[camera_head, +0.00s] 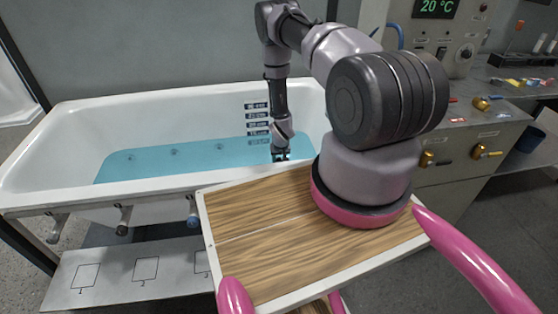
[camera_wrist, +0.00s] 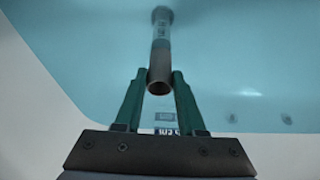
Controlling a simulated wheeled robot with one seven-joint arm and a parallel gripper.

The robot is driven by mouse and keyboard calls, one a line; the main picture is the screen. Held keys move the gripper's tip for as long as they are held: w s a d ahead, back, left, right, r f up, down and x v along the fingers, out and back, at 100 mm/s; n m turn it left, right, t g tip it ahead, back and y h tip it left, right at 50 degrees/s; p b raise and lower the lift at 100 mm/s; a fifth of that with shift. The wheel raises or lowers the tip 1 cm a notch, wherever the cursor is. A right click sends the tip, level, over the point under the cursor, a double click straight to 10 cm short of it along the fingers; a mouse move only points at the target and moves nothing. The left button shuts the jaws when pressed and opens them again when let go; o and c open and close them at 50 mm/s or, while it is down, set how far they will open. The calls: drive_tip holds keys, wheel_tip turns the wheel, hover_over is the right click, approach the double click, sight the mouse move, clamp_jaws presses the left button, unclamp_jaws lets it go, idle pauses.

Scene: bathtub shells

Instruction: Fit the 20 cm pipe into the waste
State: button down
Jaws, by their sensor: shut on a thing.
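My gripper (camera_wrist: 160,78) is shut on a grey pipe (camera_wrist: 160,55) between its two green fingers. The pipe's open near end faces the wrist camera, and a small label shows farther along it. Its far end meets a darker round shape (camera_wrist: 162,14) over the blue water; I cannot tell whether this is the waste or the pipe's own end. In the head view my gripper (camera_head: 280,154) is low over the white bathtub (camera_head: 75,125), near its front rim. The pipe cannot be made out there, and the waste is not clearly seen.
Blue water (camera_head: 150,165) covers the tub floor. Depth labels (camera_head: 256,117) mark the far wall. A wooden-topped tray (camera_head: 255,235) is in front of the tub. A numbered grey board (camera_head: 125,275) lies below. A control panel (camera_head: 440,45) and counter with brass taps stand right.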

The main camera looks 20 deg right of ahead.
drive_tip(key=shift+f, duration=0.25)
drive_tip(key=shift+c, duration=2.1)
unclamp_jaws()
drive_tip(key=v, duration=1)
drive_tip(key=shift+r, duration=0.35)
